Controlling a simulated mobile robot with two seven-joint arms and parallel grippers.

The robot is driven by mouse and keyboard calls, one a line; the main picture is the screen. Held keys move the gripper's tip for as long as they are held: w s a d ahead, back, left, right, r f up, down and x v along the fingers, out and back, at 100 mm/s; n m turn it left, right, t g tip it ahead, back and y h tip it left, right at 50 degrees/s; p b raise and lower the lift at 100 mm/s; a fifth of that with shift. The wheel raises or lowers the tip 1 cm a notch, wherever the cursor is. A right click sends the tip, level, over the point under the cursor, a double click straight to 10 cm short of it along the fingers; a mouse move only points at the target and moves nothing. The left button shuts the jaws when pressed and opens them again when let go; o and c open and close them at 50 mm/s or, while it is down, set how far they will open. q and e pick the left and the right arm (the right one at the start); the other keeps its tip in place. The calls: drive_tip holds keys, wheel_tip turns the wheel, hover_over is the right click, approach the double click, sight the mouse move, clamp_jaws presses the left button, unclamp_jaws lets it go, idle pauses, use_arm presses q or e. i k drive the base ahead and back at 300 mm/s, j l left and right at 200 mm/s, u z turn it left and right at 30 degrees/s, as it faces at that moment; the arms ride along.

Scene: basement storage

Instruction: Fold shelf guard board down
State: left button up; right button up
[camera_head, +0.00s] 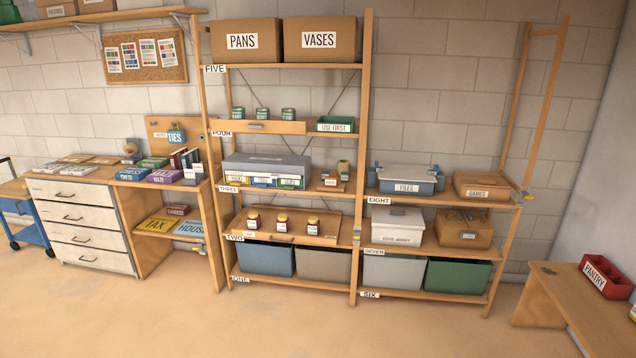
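A wooden shelf unit with labelled levels stands against the block wall. On level FOUR, a low wooden board (285,128) with a grey pull (256,126) runs along the front left part. It looks upright, but I cannot tell for sure that it is the guard board. Several green tins (263,113) show above its top edge. A green USE FIRST box (335,124) sits to its right. On level TWO, a wooden tray or board (262,236) lies in front of jars (283,220). Neither of my grippers is in view.
PANS (241,41) and VASES (319,40) boxes fill level FIVE. Bins (266,258) stand on the lowest level. A white drawer cabinet (82,230) is at left. A wooden table (575,295) with a red PANTRY box (605,278) is at right. The floor in front is clear.

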sight(292, 127)
drive_tip(key=i+u, duration=0.15)
drive_tip(key=i, duration=0.35)
drive_tip(key=i+l+u, duration=0.15)
drive_tip(key=i, duration=0.35)
drive_tip(key=i+u, duration=0.1)
drive_tip(key=i, duration=0.45)
drive_tip(key=i+j, duration=0.35)
drive_tip(key=i, duration=0.2)
drive_tip(key=i+j+z, duration=0.15)
drive_tip(key=i+j, duration=0.25)
drive_tip(key=i, duration=0.15)
